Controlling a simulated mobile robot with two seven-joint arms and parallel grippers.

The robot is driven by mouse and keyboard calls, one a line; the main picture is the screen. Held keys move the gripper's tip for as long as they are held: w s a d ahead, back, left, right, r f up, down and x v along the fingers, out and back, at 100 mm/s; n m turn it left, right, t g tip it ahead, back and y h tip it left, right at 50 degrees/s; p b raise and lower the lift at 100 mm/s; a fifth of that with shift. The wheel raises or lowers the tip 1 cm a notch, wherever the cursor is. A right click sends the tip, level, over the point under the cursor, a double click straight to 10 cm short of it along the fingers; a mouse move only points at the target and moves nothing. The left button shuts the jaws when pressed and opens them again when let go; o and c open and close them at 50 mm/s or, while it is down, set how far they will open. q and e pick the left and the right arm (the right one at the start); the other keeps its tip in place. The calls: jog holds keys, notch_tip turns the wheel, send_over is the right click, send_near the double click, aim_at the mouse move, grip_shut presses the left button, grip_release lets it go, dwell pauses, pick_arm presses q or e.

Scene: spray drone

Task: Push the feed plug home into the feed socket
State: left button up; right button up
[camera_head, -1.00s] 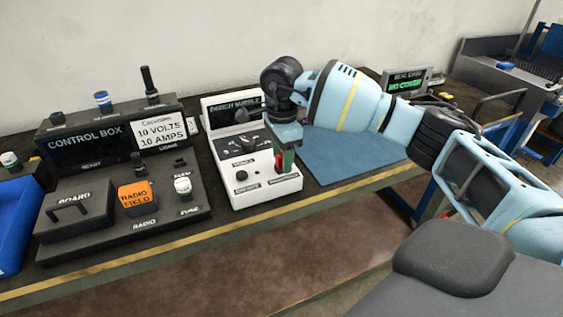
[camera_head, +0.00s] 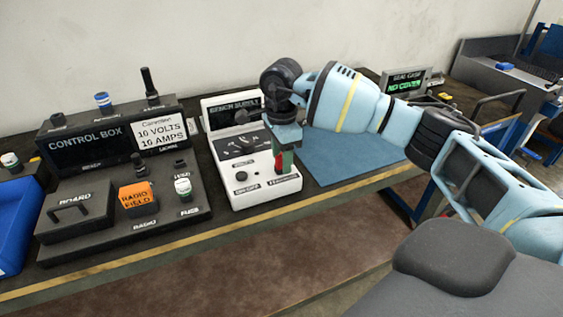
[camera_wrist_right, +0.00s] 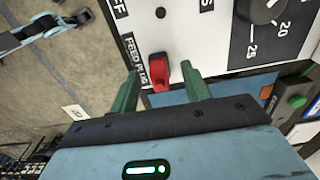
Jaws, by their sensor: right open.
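The feed plug (camera_wrist_right: 160,74) is a small red piece at the edge of the white bench supply panel, beside the printed words FEED PLUG. It also shows as a bit of red (camera_head: 279,165) in the head view. I cannot make out the feed socket or how deep the plug sits. My right gripper (camera_wrist_right: 162,90) has green fingers, which stand open on either side of the plug with gaps to it. In the head view, my right gripper (camera_head: 284,160) points down over the right front of the bench supply (camera_head: 243,178). My left gripper is not in view.
A control box (camera_head: 85,145) and a panel with an orange radio field block (camera_head: 137,195) stand to the left. A blue mat (camera_head: 350,160) lies to the right with clear room on it. A small sign (camera_head: 405,82) stands behind my right arm.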

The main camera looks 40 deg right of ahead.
aim_at(281, 156)
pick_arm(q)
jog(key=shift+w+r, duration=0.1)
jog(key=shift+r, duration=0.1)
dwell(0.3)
pick_arm(e)
grip_shut()
dwell(0.3)
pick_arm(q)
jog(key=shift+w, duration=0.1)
pick_arm(e)
jog(key=shift+r, duration=0.15)
jog(key=shift+r+p, duration=1.7)
jog(key=shift+r, duration=1.2)
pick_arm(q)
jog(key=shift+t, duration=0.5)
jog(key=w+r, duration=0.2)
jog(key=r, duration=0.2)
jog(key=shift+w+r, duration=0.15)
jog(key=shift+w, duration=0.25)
